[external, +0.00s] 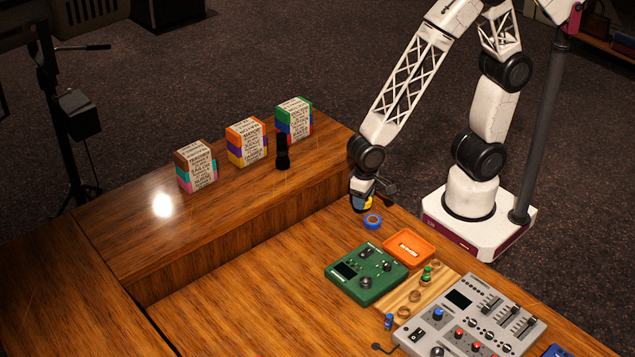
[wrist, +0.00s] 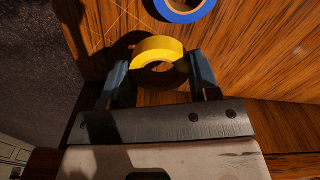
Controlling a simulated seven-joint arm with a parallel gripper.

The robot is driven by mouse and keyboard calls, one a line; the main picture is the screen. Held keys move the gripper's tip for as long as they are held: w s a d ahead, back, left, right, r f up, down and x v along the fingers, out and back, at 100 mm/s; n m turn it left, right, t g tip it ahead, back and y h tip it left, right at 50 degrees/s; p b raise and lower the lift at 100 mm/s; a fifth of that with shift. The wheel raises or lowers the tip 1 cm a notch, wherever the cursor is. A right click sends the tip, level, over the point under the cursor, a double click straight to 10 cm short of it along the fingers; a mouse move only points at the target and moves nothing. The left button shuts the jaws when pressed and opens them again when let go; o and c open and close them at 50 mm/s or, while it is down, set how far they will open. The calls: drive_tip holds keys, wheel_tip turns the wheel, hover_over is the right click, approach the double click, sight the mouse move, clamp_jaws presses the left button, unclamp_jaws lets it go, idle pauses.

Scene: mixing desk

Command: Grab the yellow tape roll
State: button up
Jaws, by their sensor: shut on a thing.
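The yellow tape roll (wrist: 157,50) is between the two fingers of my gripper (wrist: 160,75) in the wrist view. The fingers press on its left and right sides, so my gripper is shut on it. In the external view a small bit of yellow (external: 369,203) shows at my gripper (external: 362,202), near the back corner of the lower desk; the fingers are mostly hidden there. Whether the roll touches the desk is hard to tell.
A blue tape roll (external: 373,222) lies close by on the desk. An orange tray (external: 409,249), a green device (external: 366,272) and a grey mixer (external: 470,320) stand to the right and front. Several colored boxes (external: 246,142) and a black cylinder (external: 283,154) stand on the raised shelf. The desk's left middle is clear.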

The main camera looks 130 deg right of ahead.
drive_tip(key=s+a, duration=0.1)
drive_tip(key=s, duration=0.2)
drive_tip(key=s+a, duration=0.1)
drive_tip(key=s, duration=0.3)
drive_tip(key=s+a+r, duration=0.1)
drive_tip(key=s, duration=0.3)
drive_tip(key=shift+s, duration=0.1)
drive_tip(key=shift+r, duration=0.2)
idle(0.4)
